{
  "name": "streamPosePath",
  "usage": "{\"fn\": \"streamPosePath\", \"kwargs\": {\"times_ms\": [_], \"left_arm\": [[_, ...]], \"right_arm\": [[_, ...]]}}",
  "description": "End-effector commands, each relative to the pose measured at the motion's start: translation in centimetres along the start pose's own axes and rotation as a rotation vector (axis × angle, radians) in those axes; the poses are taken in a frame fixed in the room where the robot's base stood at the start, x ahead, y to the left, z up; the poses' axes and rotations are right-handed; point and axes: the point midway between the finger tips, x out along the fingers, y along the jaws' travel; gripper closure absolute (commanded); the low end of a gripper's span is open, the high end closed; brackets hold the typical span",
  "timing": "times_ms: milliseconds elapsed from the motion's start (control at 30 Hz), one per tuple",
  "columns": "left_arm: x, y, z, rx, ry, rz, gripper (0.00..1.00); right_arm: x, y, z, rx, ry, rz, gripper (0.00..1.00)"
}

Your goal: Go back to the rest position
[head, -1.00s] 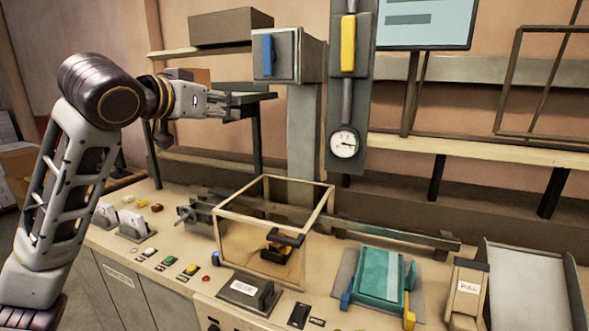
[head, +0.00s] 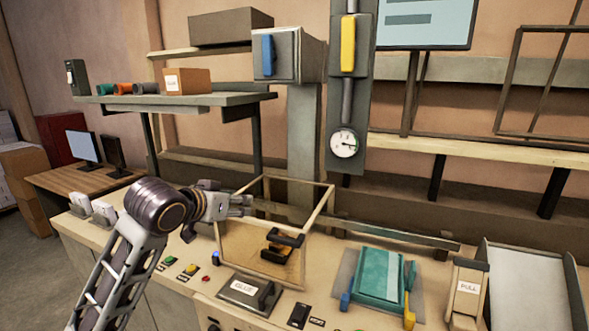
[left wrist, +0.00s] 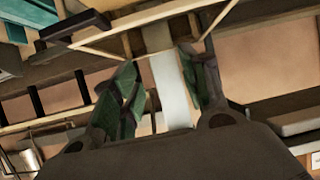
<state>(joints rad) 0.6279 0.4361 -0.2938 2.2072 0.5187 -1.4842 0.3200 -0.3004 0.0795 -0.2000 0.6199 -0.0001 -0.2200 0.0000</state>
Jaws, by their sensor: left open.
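My left gripper (head: 240,205) is in the head view, low over the workbench and just left of the clear box frame (head: 325,212). Its fingers point right, and it is open and empty. In the left wrist view the two fingers (left wrist: 160,95) are spread apart with nothing between them. The left arm comes up from the bottom left. My right gripper is not in the head view.
A grey shelf (head: 180,99) stands behind the arm. A gauge (head: 344,143) hangs on the column.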

Motion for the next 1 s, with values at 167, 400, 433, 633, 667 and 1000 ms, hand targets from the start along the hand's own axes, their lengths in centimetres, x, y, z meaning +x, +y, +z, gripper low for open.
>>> {"fn": "streamPosePath", "kwargs": {"times_ms": [167, 400, 433, 633, 667, 1000], "left_arm": [[1.2, 0.2, 4.2, -0.012, -0.054, -0.004, 0.55], [2.2, 0.4, 9.6, -0.026, -0.127, -0.013, 0.55], [2.3, 0.4, 10.3, -0.028, -0.137, -0.015, 0.55], [2.6, 0.6, 14.8, -0.041, -0.199, -0.025, 0.55], [2.6, 0.6, 15.5, -0.043, -0.209, -0.026, 0.55], [2.3, 1.0, 23.1, -0.064, -0.319, -0.047, 0.55]], "right_arm": [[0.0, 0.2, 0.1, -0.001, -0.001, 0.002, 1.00], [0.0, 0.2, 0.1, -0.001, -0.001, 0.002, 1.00], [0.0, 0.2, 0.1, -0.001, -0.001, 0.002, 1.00], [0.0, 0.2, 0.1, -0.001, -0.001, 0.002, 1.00], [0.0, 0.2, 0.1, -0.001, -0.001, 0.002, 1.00], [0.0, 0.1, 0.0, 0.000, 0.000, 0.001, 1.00]]}}
